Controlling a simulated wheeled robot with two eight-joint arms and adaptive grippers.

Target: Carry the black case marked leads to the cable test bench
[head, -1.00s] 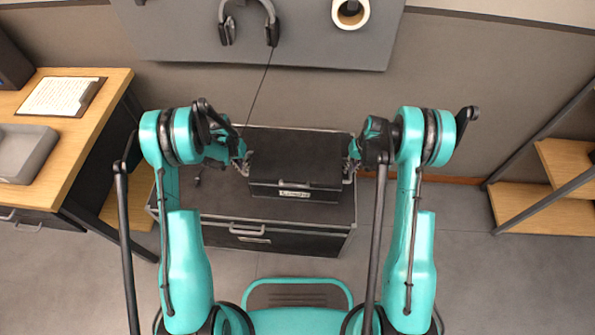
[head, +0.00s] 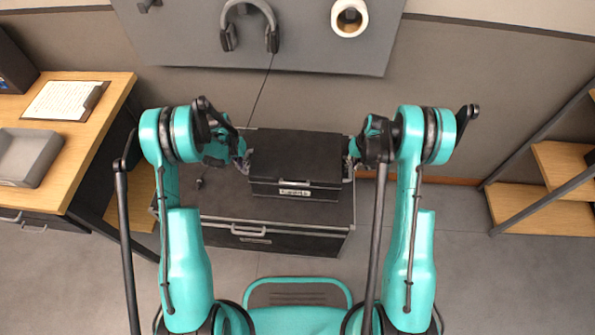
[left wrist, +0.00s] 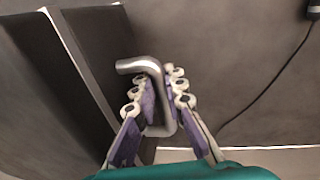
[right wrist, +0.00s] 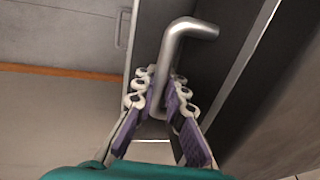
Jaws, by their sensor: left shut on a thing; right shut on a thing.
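The black case (head: 295,155) with a white label on its front is at the dark wheeled-looking cabinet (head: 225,205) straight ahead. The label's word is too small to read surely. My left gripper (head: 244,165) is shut on the case's left handle, a bent metal bar (left wrist: 155,85) in the left wrist view. My right gripper (head: 349,170) is shut on the right handle, a like bar (right wrist: 172,70) in the right wrist view. The case looks level. I cannot tell whether its underside is clear of the cabinet top. No cable test bench is identifiable by a mark.
A wooden desk (head: 108,95) at the left bears a grey tray (head: 28,155) and a paper sheet (head: 65,99). A wooden shelf unit (head: 520,203) stands at the right. Floor is free on both sides.

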